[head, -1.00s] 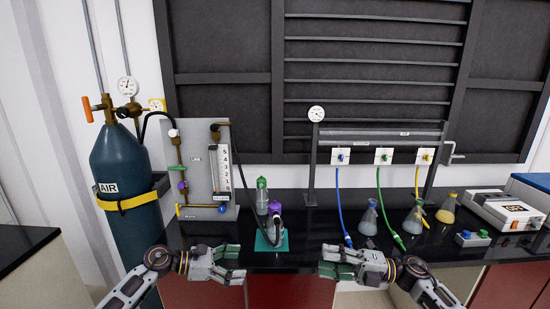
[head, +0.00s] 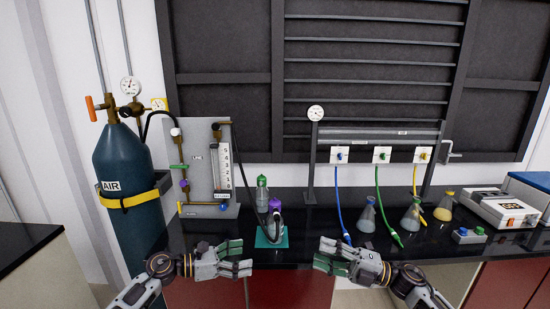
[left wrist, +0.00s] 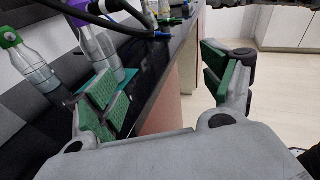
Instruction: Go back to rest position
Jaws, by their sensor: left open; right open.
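My left gripper (head: 238,258) is open and empty at the front edge of the black bench, in front of the purple-capped bottle. Its green-padded fingers stand wide apart in the left wrist view (left wrist: 165,90), with nothing between them. My right gripper (head: 332,257) is open and empty at the bench's front edge, to the right of the left one. Neither gripper touches any glassware in the head view.
A purple-capped bottle (head: 274,230) stands on a teal mat (head: 262,241), with a green-capped bottle (head: 262,193) behind. Several flasks (head: 367,215) stand right, near hanging hoses (head: 341,205). A blue AIR cylinder (head: 127,162) stands left.

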